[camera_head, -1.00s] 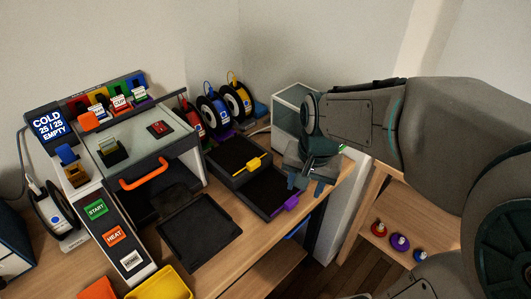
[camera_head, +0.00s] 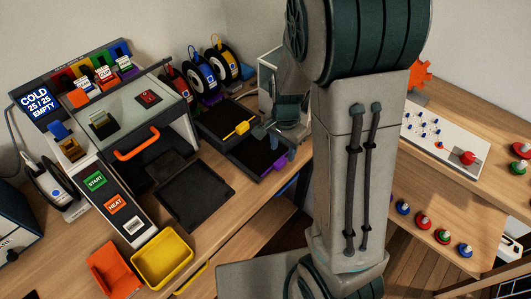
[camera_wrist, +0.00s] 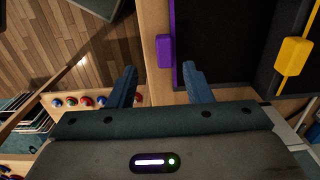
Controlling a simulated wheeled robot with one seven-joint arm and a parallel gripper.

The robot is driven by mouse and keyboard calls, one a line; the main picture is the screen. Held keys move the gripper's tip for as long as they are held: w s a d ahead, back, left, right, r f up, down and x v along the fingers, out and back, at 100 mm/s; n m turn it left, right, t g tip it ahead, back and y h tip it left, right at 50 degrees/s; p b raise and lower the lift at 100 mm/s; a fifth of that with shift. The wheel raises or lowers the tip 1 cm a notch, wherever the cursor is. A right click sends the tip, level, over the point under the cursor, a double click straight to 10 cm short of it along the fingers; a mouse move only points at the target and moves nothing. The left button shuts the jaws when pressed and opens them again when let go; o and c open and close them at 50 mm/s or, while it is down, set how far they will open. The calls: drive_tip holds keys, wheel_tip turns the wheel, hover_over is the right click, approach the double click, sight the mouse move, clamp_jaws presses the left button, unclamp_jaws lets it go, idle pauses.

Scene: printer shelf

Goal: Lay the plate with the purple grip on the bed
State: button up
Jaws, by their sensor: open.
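The black plate with the purple grip (camera_head: 281,163) lies flat on the desk right of the printer, partly hidden by my arm. In the wrist view its purple grip (camera_wrist: 165,50) shows between and just beyond my fingertips, apart from them. My gripper (camera_head: 273,138) is open and empty, close to that plate's right side; its blue fingers also show in the wrist view (camera_wrist: 158,70). The printer (camera_head: 140,110) has an orange handle and an open, dark inside. A dark flat slab (camera_head: 195,197) lies in front of the opening; I cannot tell whether it is the bed.
A second black plate with a yellow grip (camera_head: 238,129) lies beside the purple one. Spools (camera_head: 205,85) stand behind. A yellow bin (camera_head: 162,258) and an orange bin (camera_head: 115,268) sit at the front. A shelf with coloured knobs (camera_head: 432,220) is at the right.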

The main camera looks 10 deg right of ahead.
sight(280, 160)
drive_tip(key=shift+w+a+f+p, duration=0.1)
drive_tip(key=shift+w+f+p, duration=0.1)
drive_tip(key=shift+f, duration=1.15)
drive_tip(key=shift+w+a+f+p, duration=0.1)
drive_tip(key=shift+w+f+p, duration=0.05)
drive_tip(key=shift+f, duration=1.2)
clamp_jaws()
